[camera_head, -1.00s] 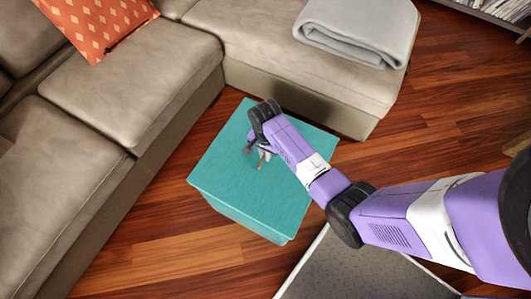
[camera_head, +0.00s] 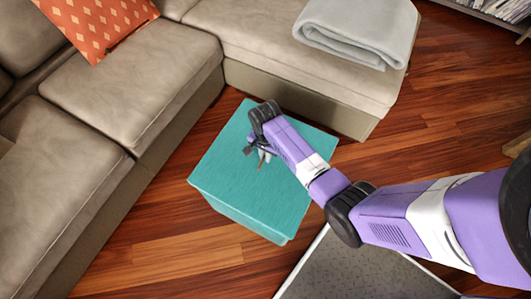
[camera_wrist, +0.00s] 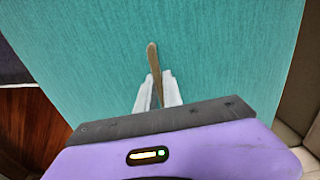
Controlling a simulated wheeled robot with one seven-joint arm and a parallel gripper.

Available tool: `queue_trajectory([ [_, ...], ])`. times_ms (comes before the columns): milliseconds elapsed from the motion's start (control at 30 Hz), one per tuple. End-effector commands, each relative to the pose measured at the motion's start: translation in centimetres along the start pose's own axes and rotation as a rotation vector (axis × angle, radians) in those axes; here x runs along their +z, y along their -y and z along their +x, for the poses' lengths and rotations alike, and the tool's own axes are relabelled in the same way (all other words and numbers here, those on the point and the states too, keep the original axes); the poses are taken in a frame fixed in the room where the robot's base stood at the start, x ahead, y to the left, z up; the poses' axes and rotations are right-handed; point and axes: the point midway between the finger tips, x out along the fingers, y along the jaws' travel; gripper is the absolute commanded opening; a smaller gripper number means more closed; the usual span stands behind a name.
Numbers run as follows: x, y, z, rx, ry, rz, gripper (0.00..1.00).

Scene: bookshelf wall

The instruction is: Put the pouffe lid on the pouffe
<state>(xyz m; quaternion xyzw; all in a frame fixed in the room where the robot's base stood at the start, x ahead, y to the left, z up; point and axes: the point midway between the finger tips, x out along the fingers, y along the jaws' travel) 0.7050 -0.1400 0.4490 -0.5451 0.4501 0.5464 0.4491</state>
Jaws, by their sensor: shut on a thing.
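The teal pouffe (camera_head: 240,214) stands on the wood floor in front of the sofa. Its teal lid (camera_head: 225,165) lies flat on top, and its edges line up with the box in the head view. The lid top (camera_wrist: 225,60) fills most of the wrist view. A brown handle (camera_wrist: 151,60) stands at the lid's middle. My gripper (camera_head: 264,160) is over the lid's middle, shut on the handle, with its pale fingers (camera_wrist: 158,85) on either side of it. Part of the lid is hidden behind my arm.
A beige sofa (camera_head: 130,85) runs along the left and back, with an orange cushion (camera_head: 95,25) and a folded grey blanket (camera_head: 355,28) on it. A grey rug (camera_head: 350,270) lies at the front. Wood floor (camera_head: 440,120) is clear at the right.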

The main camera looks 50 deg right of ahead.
Motion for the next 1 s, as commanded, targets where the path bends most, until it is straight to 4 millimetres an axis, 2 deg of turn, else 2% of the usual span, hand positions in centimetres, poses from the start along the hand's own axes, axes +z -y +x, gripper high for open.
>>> queue_trajectory([
  [900,-0.1,0.2,1.3,-0.004,-0.003,0.000,0.00],
  [933,-0.1,0.2,1.3,-0.004,-0.003,0.000,0.17],
  [1000,-0.1,0.1,1.3,-0.003,-0.002,0.000,0.30],
])
